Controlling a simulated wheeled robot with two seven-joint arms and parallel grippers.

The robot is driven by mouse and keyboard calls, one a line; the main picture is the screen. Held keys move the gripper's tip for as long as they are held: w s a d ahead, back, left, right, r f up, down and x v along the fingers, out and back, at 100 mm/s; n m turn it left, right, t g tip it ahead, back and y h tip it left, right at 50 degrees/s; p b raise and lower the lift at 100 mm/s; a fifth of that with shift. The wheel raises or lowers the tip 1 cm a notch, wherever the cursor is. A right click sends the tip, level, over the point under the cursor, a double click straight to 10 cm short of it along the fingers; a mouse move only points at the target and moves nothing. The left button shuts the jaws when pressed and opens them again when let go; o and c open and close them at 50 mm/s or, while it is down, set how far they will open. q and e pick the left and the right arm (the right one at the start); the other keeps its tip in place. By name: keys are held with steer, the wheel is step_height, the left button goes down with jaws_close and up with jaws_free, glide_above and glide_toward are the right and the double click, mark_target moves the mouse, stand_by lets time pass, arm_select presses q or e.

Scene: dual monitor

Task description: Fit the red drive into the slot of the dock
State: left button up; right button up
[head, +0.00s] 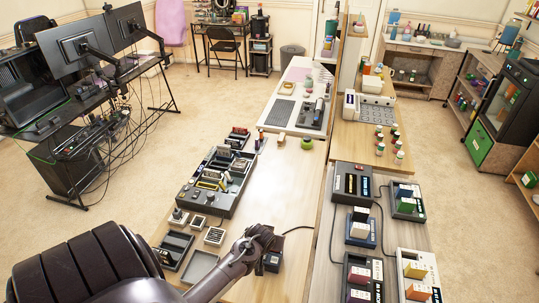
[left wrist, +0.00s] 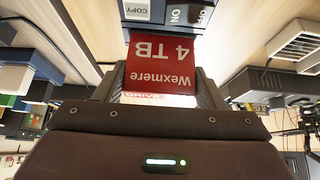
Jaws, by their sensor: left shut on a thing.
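The red drive (left wrist: 163,68), labelled "Wexmere 4 TB", is between the fingers of my left gripper (left wrist: 155,95), which is shut on it. In the left wrist view its far edge meets the dock (left wrist: 170,14), which has COPY and ON/OFF markings. I cannot tell whether the drive is in the slot or only against it. In the head view my left gripper (head: 262,238) is over a small dark dock (head: 272,262) on the wooden table, and the gripper hides the drive. My right gripper is not in view.
A large black tray (head: 215,180) of parts and an empty grey tray (head: 200,268) lie left of my left gripper. Several docks with drives, including a blue one (head: 361,226), stand on the right-hand table. Bare tabletop (head: 290,190) lies beyond the gripper.

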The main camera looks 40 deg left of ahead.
arm_select(q)
steer(key=shift+f+b, duration=0.4)
steer(key=shift+f, duration=0.35)
steer(key=o, duration=1.1)
steer(key=shift+o, duration=0.2)
steer(key=shift+r, duration=0.1)
steer(key=shift+b+v, duration=0.5)
steer(key=shift+v, duration=3.3)
